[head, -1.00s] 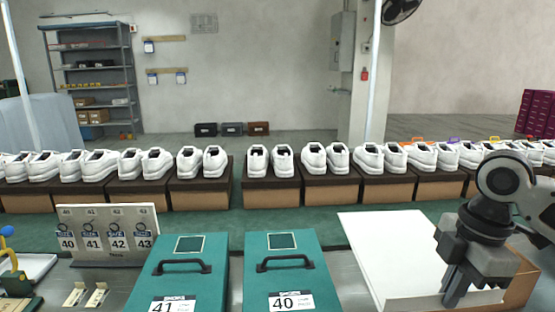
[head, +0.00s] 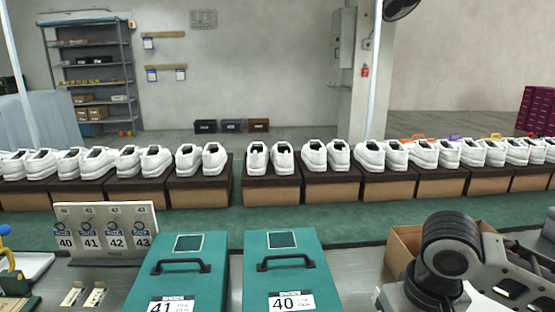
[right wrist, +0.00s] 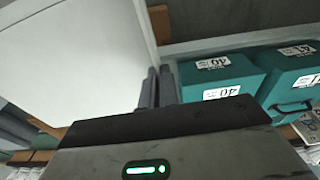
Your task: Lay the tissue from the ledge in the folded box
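The tissue (right wrist: 75,60) is a large white sheet filling the upper left of the right wrist view, its edge running to my right gripper's fingertips (right wrist: 157,88). The fingers are close together with that edge between them, so the gripper appears shut on it. In the head view my right wrist covers the lower right; its fingertips and the tissue are hidden there. The folded box (head: 402,250) is open brown cardboard, partly behind my right arm. Its inside is mostly hidden. I cannot make out the ledge. My left gripper is not in view.
Two teal boxes with black handles, labelled 41 (head: 180,280) and 40 (head: 285,275), stand left of the folded box. A size-tag stand (head: 110,222) is further left. White shoes on brown boxes (head: 330,188) line the back. Grey table between teal and cardboard boxes is clear.

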